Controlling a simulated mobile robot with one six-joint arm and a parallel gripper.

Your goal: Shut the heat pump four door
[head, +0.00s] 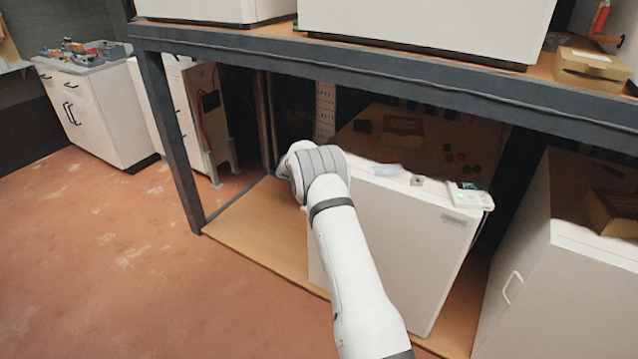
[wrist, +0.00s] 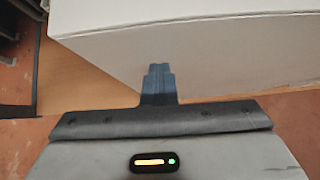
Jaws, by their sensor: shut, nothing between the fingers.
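A white heat pump (head: 400,235) stands on the lower wooden shelf, partly behind my arm. A small display panel (head: 467,196) sits at its top right. No number is readable, so I cannot tell which unit is number four, nor whether its front door is ajar. In the head view my gripper is hidden behind my arm. In the wrist view my gripper (wrist: 158,72) has its blue fingers shut together and empty. Their tips overlap a white panel (wrist: 200,50), with a wooden board below it; I cannot tell whether they touch.
A second white unit with a handle (head: 513,287) stands at the right. A dark shelf beam (head: 380,75) runs above, and a dark post (head: 172,145) stands at the left. A white cabinet (head: 90,110) is at the far left. The reddish floor (head: 110,260) at the left is clear.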

